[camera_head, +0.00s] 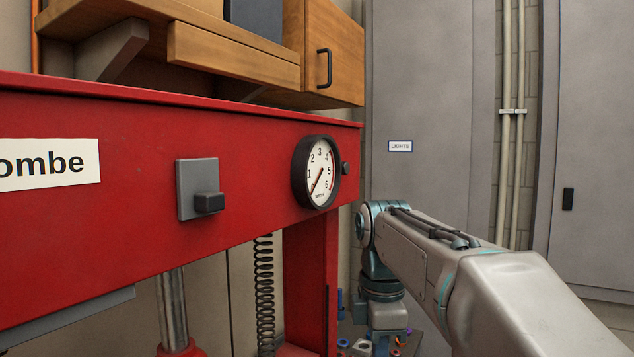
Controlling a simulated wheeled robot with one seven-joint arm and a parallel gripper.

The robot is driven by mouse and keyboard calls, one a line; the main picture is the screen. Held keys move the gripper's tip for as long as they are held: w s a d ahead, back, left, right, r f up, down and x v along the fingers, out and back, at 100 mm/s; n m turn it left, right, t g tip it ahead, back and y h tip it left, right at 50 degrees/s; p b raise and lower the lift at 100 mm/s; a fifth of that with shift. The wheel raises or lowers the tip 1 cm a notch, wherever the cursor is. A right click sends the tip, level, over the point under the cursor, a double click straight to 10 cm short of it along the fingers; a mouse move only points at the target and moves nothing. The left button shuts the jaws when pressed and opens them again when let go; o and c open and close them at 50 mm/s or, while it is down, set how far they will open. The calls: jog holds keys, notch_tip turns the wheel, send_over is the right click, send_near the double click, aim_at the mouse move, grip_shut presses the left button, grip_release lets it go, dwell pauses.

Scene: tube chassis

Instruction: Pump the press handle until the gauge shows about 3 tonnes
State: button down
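The red press frame (120,215) fills the left of the head view. Its round gauge (319,172) has a white dial numbered from 1 to 6 and a black rim. The needle points down and left, below the 1, near the bottom of the scale. I cannot make out the pump handle in this view. My arm comes in from the lower right and bends down beside the press's right post. My gripper (383,345) is only partly in view at the lower edge; its fingers and anything between them cannot be made out.
A grey plate with a dark block (209,202) is on the press beam. A steel ram (172,305) and a coil spring (264,295) hang below it. Small coloured parts (400,345) lie low by my wrist. A wooden cabinet (334,52) overhangs the press.

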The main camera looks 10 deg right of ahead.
jog(key=shift+f+b, duration=4.5)
jog(key=shift+f, duration=2.15)
notch_tip(320, 180, up, 15)
jog(key=p, duration=1.3)
jog(key=shift+r+p, duration=0.1)
jog(key=shift+p, duration=0.2)
